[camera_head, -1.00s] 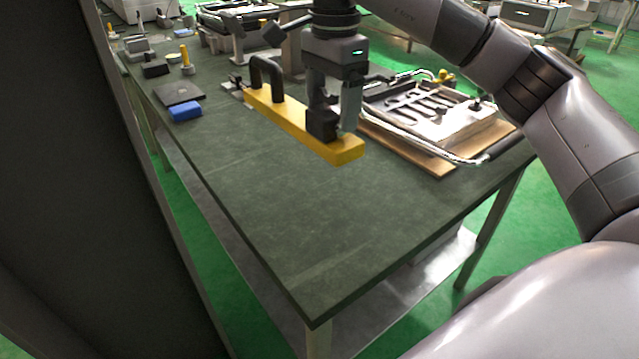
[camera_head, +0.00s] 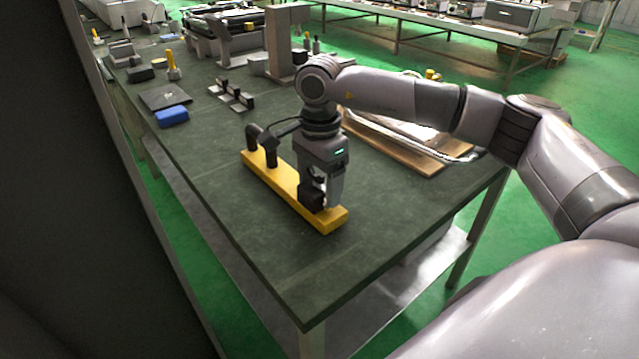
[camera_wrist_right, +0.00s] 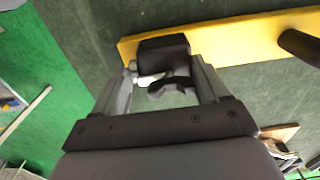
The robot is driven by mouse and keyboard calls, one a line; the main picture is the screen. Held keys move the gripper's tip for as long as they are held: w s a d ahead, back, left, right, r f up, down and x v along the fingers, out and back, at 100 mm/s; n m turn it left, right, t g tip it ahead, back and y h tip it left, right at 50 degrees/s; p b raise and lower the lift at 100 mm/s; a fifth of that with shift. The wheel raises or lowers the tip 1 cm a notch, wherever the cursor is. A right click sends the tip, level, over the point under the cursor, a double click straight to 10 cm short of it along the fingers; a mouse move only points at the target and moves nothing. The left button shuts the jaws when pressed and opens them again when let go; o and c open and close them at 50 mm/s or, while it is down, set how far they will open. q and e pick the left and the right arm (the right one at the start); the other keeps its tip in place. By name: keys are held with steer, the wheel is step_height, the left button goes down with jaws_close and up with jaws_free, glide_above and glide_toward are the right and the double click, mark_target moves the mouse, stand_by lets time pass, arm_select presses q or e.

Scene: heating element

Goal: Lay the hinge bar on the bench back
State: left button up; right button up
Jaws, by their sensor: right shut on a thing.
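The hinge bar (camera_head: 286,188) is a long yellow bar with a black arched handle (camera_head: 262,144) at its far end and a black block near its near end. It lies low over or on the green-topped bench (camera_head: 230,215); I cannot tell whether it touches. My right gripper (camera_head: 322,203) points down and is shut on the black block. In the right wrist view the yellow bar (camera_wrist_right: 235,42) runs across the top, with the block (camera_wrist_right: 163,55) between the fingers. My left gripper is not in view.
A wooden board (camera_head: 400,146) with a pale tray lies right of my gripper. A small dark rack (camera_head: 231,94) stands behind the bar. A blue block (camera_head: 172,116) and a dark plate (camera_head: 164,96) lie at the left edge. The near bench top is clear.

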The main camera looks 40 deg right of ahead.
steer(key=shift+w+f, duration=0.1)
steer(key=shift+f, duration=0.1)
steer(key=o, duration=1.8)
steer(key=shift+f, duration=0.15)
step_height(320, 180, up, 12)
steer(key=shift+r, duration=0.1)
